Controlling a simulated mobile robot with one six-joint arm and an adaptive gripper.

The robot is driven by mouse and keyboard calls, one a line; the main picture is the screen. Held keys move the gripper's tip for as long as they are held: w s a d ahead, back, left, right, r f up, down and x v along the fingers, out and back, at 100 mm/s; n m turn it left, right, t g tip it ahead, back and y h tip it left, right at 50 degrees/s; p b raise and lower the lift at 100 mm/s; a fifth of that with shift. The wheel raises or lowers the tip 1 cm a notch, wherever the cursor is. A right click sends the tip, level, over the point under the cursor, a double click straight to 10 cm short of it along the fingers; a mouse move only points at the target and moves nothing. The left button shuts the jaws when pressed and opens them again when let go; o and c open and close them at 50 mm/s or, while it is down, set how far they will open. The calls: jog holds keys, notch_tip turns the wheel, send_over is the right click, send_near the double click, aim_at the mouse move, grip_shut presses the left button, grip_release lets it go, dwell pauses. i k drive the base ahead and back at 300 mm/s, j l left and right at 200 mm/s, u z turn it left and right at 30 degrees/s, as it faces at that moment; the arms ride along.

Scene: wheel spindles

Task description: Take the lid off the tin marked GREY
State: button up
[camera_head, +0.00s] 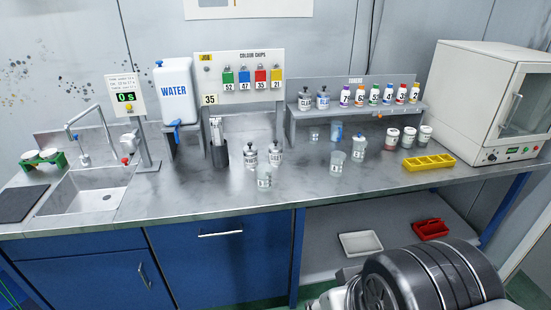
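Two pale tins or bottles with dark tops stand side by side on the bench, a left one (250,157) and a right one (275,155). Their labels are too small to read with certainty, so I cannot tell whether either says GREY. Two similar labelled containers stand on the raised shelf, one at its left end (305,101) and one beside it (323,100). Three short lidded pots, a left (392,139), a middle (408,138) and a right one (424,136), stand on the bench at the right.
Clear cups (264,177) stand near the bench front and middle. A yellow tray (429,162) lies before the white oven (490,100). A sink (88,195) is at left, a water tank (174,90) behind. Colour bottles (374,95) line the shelf (350,111).

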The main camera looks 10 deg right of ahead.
aim_at(274, 146)
jog(key=i+z, duration=0.2)
jog(key=i, duration=0.45)
jog(key=i+z, duration=0.15)
jog(key=i, duration=0.45)
jog(key=i+j+z, duration=0.2)
jog(key=i, duration=0.45)
